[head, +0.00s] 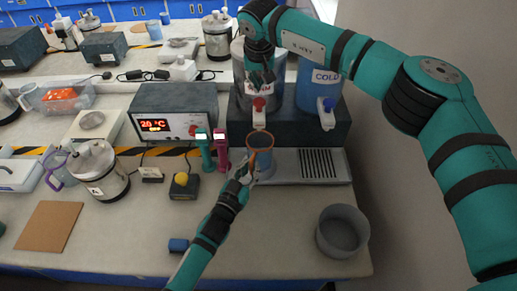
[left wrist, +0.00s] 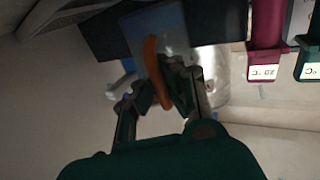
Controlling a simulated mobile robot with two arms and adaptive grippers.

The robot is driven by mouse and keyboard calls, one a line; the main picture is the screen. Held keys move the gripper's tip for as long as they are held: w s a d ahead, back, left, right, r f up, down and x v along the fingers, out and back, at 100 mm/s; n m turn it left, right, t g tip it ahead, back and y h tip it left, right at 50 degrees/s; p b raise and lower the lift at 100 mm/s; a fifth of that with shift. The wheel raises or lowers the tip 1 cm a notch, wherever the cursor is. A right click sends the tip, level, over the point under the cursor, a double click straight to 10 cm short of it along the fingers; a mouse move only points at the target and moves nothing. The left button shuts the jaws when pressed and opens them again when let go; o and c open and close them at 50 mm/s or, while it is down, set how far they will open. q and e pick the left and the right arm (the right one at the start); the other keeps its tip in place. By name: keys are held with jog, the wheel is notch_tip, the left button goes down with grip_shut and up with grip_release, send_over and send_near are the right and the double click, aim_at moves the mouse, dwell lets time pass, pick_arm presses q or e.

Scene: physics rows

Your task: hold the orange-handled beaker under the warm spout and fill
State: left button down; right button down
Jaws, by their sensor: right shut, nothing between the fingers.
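The beaker (head: 262,160), bluish and see-through, is upright in the head view, just below the white spout with the red tap (head: 259,104). Its orange handle (left wrist: 152,62) lies between the fingers of my left gripper (head: 243,174) in the left wrist view. The left gripper (left wrist: 155,100) is shut on the handle. My right gripper (head: 262,80) is shut and empty, just above the red tap; I cannot tell if they touch. It partly covers the grey warm tank's label (head: 238,85). I cannot make out a stream or a water level.
The blue COLD tank (head: 312,88) with a blue tap (head: 327,104) stands to the right. A slotted drip tray (head: 345,166) and a grey round bowl (head: 342,232) are right of the beaker. Green (head: 206,150) and magenta (head: 222,155) handled items stand close left.

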pick_arm(q)
jog(key=s, duration=0.7)
dwell(0.6)
jog(key=shift+s, duration=0.1)
dwell(0.4)
